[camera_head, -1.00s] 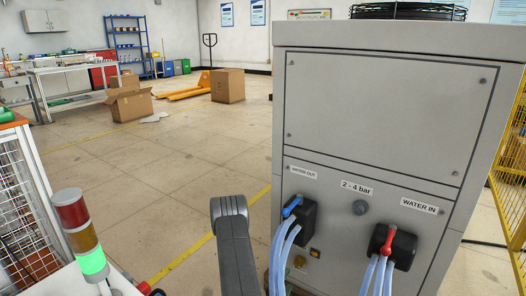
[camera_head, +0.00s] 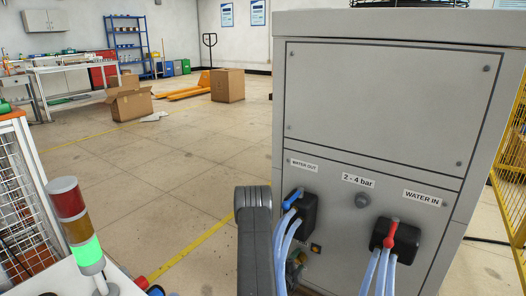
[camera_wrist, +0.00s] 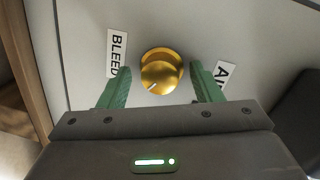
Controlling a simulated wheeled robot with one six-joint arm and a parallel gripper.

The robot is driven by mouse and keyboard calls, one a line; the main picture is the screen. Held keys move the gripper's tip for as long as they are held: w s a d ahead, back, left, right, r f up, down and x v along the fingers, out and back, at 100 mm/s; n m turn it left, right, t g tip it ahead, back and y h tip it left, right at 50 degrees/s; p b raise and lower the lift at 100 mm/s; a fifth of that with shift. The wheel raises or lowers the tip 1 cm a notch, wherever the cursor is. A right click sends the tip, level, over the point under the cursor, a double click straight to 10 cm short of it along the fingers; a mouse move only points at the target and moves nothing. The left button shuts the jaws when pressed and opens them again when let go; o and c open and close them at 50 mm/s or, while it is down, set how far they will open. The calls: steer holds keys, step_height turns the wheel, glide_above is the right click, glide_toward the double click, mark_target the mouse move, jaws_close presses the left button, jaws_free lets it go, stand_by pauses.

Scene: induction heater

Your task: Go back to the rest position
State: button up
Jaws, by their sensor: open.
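In the wrist view, my gripper (camera_wrist: 160,70) is open, with its two green fingers on either side of a round gold knob (camera_wrist: 163,77). Gaps show between the knob and both fingers. The knob is on a pale panel (camera_wrist: 185,30), between a BLEED label (camera_wrist: 117,53) and a partly covered label starting with A (camera_wrist: 221,75). In the head view, my dark arm (camera_head: 252,240) rises at the bottom centre, in front of the grey cabinet's left edge. My gripper's fingers cannot be made out there.
The grey cabinet (camera_head: 375,110) stands close on the right, with a blue-handled valve (camera_head: 294,198), a red-handled valve (camera_head: 391,235) and blue hoses (camera_head: 283,240). A signal lamp (camera_head: 78,220) stands at lower left, its green section lit. Open floor (camera_head: 190,165) lies left of the cabinet.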

steer(key=n, duration=0.4)
steer(key=shift+a+n+g+h, duration=0.15)
steer(key=shift+n+g+h, duration=0.15)
steer(key=shift+n, duration=0.1)
steer(key=n, duration=0.4)
steer(key=shift+n+h, duration=0.3)
steer(key=shift+h, duration=0.1)
steer(key=n, duration=0.5)
steer(key=shift+g+h, duration=0.3)
steer(key=shift+n+h+p, duration=0.3)
steer(key=shift+n+p, duration=0.2)
steer(key=shift+n, duration=1.6)
steer(key=shift+f, duration=0.1)
